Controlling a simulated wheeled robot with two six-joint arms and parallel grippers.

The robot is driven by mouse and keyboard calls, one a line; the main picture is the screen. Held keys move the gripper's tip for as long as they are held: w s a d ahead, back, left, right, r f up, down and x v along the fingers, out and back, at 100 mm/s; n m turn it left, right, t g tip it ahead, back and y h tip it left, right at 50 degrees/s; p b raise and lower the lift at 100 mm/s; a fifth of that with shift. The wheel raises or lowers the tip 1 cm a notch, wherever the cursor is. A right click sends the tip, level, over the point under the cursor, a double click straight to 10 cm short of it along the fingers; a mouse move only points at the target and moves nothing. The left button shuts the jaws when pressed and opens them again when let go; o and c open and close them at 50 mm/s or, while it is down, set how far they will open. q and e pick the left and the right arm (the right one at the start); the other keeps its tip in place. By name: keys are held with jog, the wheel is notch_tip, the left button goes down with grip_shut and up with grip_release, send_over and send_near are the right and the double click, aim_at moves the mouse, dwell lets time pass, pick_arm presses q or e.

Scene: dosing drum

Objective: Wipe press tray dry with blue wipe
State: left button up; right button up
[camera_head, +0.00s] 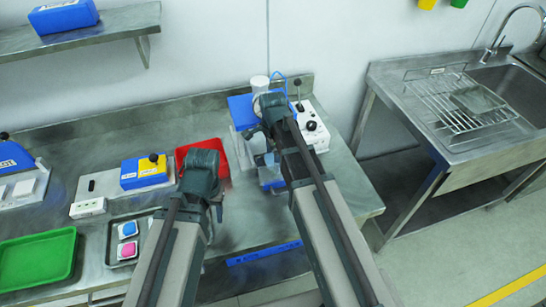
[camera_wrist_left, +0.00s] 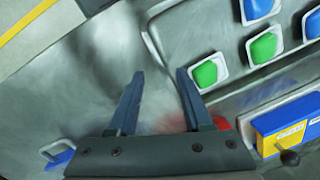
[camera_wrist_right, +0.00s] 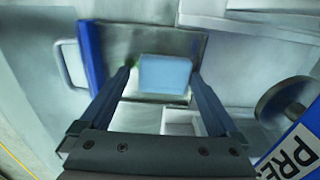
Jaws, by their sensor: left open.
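The light blue wipe (camera_wrist_right: 165,74) shows in the right wrist view as a flat block over the metal press tray (camera_wrist_right: 190,44). My right gripper (camera_wrist_right: 160,74) has its fingers apart on either side of the wipe. I cannot tell whether they press on it. In the head view the right gripper (camera_head: 270,105) is over the press station, and my arm hides much of the tray. My left gripper (camera_wrist_left: 160,72) is open and empty above the bench. In the head view the left gripper (camera_head: 217,212) hangs to the left of the press.
The press sign (camera_wrist_right: 298,155) and a round knob (camera_wrist_right: 287,98) stand close to the right gripper. A red tray (camera_head: 224,150), a yellow-and-blue box (camera_head: 145,172), a tray of coloured pieces (camera_head: 113,238) and a green tray (camera_head: 38,260) are to the left. The bench (camera_head: 340,183) is clear at right.

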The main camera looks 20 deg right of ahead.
jog(key=shift+r+p, duration=0.3)
jog(key=shift+p, duration=0.1)
jog(key=c, duration=1.4)
jog(key=shift+f, duration=0.1)
jog(key=shift+w+d, duration=0.1)
jog(key=shift+d, duration=1)
jog(key=shift+a, duration=0.15)
jog(key=shift+a, duration=2.1)
jog(key=shift+d, duration=0.1)
